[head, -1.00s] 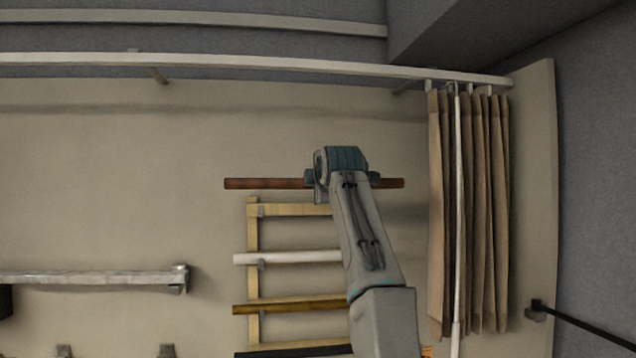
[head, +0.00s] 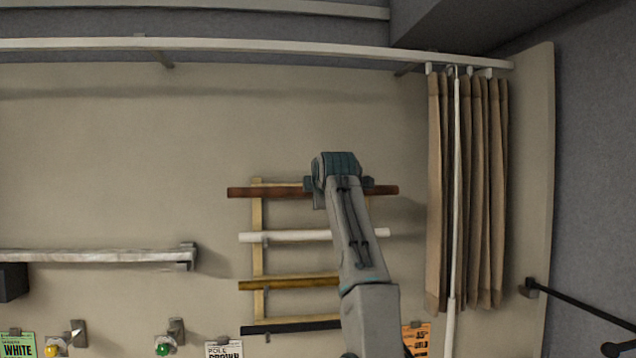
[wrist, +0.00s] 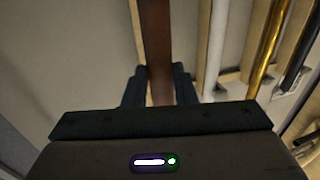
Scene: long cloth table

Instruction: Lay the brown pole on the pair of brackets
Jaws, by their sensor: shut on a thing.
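The brown pole (head: 265,192) lies level in the head view, in front of the top of a wooden rack (head: 257,215). My gripper (head: 340,187) is shut on it near its middle, and my wrist hides that part. In the wrist view the brown pole (wrist: 155,35) runs up between the two dark fingers of my gripper (wrist: 158,85). Two small metal brackets, a left one (head: 79,332) and a right one (head: 176,331), stand out from the wall at the lower left with nothing laid across them. A card with partly readable text, "POLE BROWN" (head: 224,350), is right of them.
The rack holds a white pole (head: 280,237), a gold pole (head: 285,284) and a black pole (head: 290,327). A pale bar (head: 90,256) extends at left above the brackets. Brown curtains (head: 468,190) hang at right under a long rail (head: 250,46).

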